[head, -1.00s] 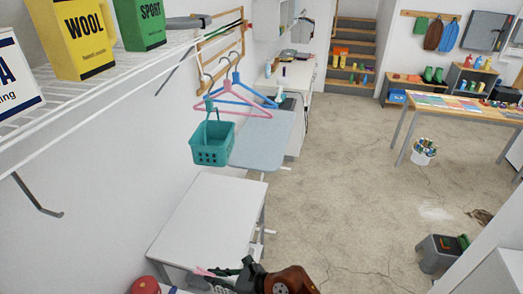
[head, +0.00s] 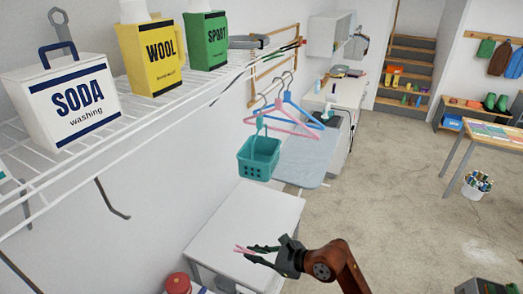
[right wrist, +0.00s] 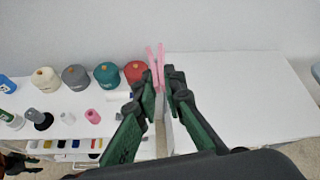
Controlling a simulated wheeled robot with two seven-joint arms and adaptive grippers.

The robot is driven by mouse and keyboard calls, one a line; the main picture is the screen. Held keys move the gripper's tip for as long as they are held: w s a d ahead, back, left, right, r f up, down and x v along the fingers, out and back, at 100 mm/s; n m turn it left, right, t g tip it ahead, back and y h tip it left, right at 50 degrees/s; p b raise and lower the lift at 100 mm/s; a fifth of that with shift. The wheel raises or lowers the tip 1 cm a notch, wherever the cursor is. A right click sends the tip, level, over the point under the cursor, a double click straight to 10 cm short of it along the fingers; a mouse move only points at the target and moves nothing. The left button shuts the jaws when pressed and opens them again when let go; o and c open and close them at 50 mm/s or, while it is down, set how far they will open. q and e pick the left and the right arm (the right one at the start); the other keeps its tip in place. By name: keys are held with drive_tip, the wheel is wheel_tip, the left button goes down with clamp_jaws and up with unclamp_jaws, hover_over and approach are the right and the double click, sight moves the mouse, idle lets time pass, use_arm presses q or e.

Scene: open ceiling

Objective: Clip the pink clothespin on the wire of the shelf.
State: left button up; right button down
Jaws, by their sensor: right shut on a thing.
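The pink clothespin (head: 243,249) is in the jaws of my right gripper (head: 263,255), in the lower middle of the head view. In the right wrist view the clothespin (right wrist: 156,66) sticks out past the fingertips of the right gripper (right wrist: 160,88), its two prongs pointing away. The white wire shelf (head: 140,118) runs along the left wall, above and left of the gripper. The clothespin is well apart from the shelf wire. My left gripper is not in view.
SODA (head: 75,98), WOOL (head: 152,55) and SPORT (head: 205,41) boxes stand on the shelf. Hangers (head: 285,108) and a teal basket (head: 258,158) hang beyond its far end. A white table (head: 245,215) stands below; yarn cones (right wrist: 106,74) sit left in the wrist view.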

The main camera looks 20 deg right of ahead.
drive_tip(key=w+r+n+p, duration=0.3)
drive_tip(key=r, duration=0.7)
drive_tip(key=w+a+r+n+h+p, duration=0.1)
drive_tip(key=w+r+n+p, duration=0.2)
drive_tip(key=r, duration=0.8)
drive_tip(key=w+r+n+p, duration=0.2)
drive_tip(key=r+n+p, duration=0.15)
drive_tip(key=r, duration=0.65)
drive_tip(key=s+d+r+n+t+h+p, duration=0.1)
drive_tip(key=d+r+p, duration=0.1)
drive_tip(key=r, duration=1.1)
drive_tip(key=s+d+r+n+t+h+p, duration=0.1)
drive_tip(key=d+r+n+t+p, duration=0.1)
drive_tip(key=r, duration=1.2)
drive_tip(key=shift+d+h+p, duration=0.3)
drive_tip(key=shift+d+p, duration=0.35)
drive_tip(key=shift+d, duration=0.1)
drive_tip(key=shift+s+d+r, duration=0.1)
drive_tip(key=shift+r, duration=0.05)
drive_tip(key=shift+w+a+f+b, duration=0.3)
drive_tip(key=shift+w+a+f, duration=0.9)
drive_tip(key=shift+w+a, duration=0.15)
drive_tip(key=shift+f+b, duration=0.15)
drive_tip(key=shift+b, duration=0.15)
drive_tip(key=shift+w+a+f, duration=0.65)
drive_tip(key=shift+a+f, duration=0.05)
